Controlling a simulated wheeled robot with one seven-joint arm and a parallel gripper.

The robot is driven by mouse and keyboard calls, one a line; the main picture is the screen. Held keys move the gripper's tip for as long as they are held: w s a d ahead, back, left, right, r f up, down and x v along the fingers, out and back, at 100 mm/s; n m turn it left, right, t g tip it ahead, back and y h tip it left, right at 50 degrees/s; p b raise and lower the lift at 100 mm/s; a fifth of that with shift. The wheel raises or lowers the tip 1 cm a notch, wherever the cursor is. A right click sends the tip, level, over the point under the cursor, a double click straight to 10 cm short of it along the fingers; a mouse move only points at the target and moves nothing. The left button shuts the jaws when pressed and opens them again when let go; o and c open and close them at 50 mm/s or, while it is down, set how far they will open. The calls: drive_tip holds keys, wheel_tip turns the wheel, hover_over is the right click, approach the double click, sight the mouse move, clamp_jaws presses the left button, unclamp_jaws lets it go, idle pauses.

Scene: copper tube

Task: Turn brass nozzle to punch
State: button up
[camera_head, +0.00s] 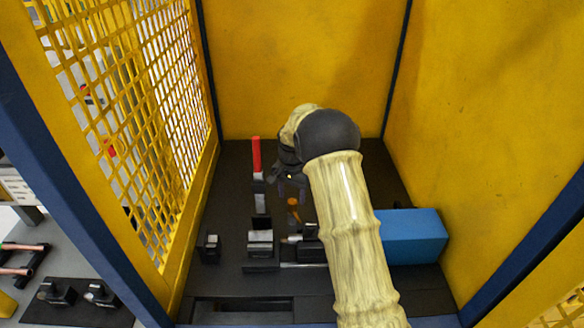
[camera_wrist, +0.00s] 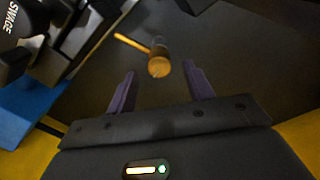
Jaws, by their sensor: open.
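The brass nozzle (camera_head: 293,204) stands on the dark floor of the booth, just below my gripper in the head view. In the wrist view the brass nozzle (camera_wrist: 158,64) shows a round end, with a thin orange bar (camera_wrist: 131,43) sticking out to the upper left. My gripper (camera_wrist: 160,76) is open, its two purple fingers apart on either side of the nozzle's near end; contact is not visible. In the head view my gripper (camera_head: 291,186) is partly hidden by my arm. No punch marking is readable.
A black part lettered SWAGE (camera_wrist: 14,20) is at the wrist view's upper left. A blue box (camera_head: 412,237) stands right of my arm. A red-handled tool (camera_head: 256,153) stands left of my gripper. Black fixtures (camera_head: 260,243) lie in front. Yellow walls (camera_head: 300,60) enclose the space.

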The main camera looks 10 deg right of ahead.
sight(294, 201)
wheel_tip(294, 201, up, 13)
drive_tip(key=b, duration=0.2)
drive_tip(key=shift+r, duration=0.2)
drive_tip(key=shift+d+f, duration=0.2)
drive_tip(key=c, duration=0.5)
drive_tip(key=d+f+m, duration=0.1)
drive_tip(key=d+f+m+g+y+p, duration=0.1)
drive_tip(key=d, duration=0.1)
drive_tip(key=shift+d+f+y, duration=0.2)
drive_tip(key=shift+f+y, duration=0.1)
clamp_jaws()
drive_tip(key=d+f+m+g+y+p, duration=0.1)
drive_tip(key=d+f+m+y+p, duration=0.1)
drive_tip(key=d+f+m+y, duration=0.4)
drive_tip(key=s+d, duration=0.1)
drive_tip(key=d, duration=0.3)
drive_tip(key=shift+f+p, duration=0.35)
drive_tip(key=shift+f, duration=0.05)
drive_tip(key=shift+d, duration=0.1)
